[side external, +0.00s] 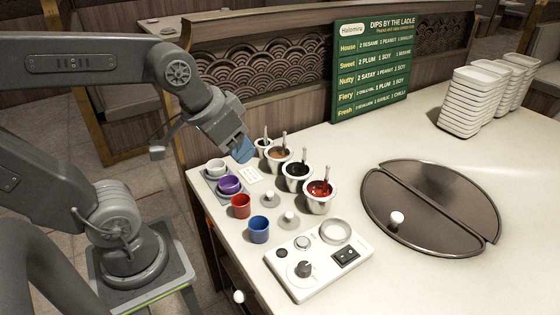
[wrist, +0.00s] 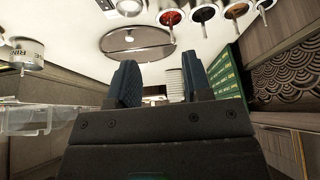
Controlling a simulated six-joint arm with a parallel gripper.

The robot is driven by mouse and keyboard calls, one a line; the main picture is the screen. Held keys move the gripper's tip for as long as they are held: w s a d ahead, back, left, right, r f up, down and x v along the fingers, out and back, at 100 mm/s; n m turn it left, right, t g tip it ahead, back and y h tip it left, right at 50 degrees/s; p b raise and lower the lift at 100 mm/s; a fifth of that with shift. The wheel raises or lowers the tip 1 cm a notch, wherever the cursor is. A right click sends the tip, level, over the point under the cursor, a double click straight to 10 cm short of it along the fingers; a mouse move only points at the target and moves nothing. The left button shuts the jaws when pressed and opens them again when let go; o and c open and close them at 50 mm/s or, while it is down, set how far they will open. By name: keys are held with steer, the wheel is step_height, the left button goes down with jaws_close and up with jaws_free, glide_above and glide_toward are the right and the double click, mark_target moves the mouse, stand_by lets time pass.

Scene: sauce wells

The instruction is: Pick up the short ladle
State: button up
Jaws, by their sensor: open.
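Several metal sauce wells stand in a row on the counter, each with a ladle handle sticking up. In the side view they include a small back well (side external: 263,151), a brown-sauce well (side external: 278,164), a dark-sauce well (side external: 297,182) and a red-sauce well (side external: 319,205). I cannot tell which ladle is the short one, as the bowls are hidden in the wells. My gripper (side external: 241,152) is above the counter's back left, left of the small well, and holds nothing. In the wrist view its fingers (wrist: 160,82) are apart with nothing between them; the wells show at the top right.
White, purple, red (side external: 240,206) and blue (side external: 259,230) cups stand left of the wells. A control panel (side external: 292,284) is in front. A green menu board (side external: 371,68) and white dish stacks (side external: 470,100) stand behind.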

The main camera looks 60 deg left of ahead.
steer(key=w+a+n+y, duration=0.1)
steer(key=w+a+n, duration=0.2)
steer(key=w+a, duration=0.55)
steer(key=n+g+y, duration=0.2)
steer(key=n, duration=0.2)
glide_toward(285, 138)
steer(key=shift+w+a+x, duration=0.1)
steer(key=shift+a+x, duration=0.1)
steer(key=shift+x, duration=2.65)
steer(key=shift+w+a+x, duration=0.15)
steer(key=shift+x, duration=2.7)
steer(key=shift+r, duration=0.2)
steer(key=shift+c, duration=0.3)
jaws_close()
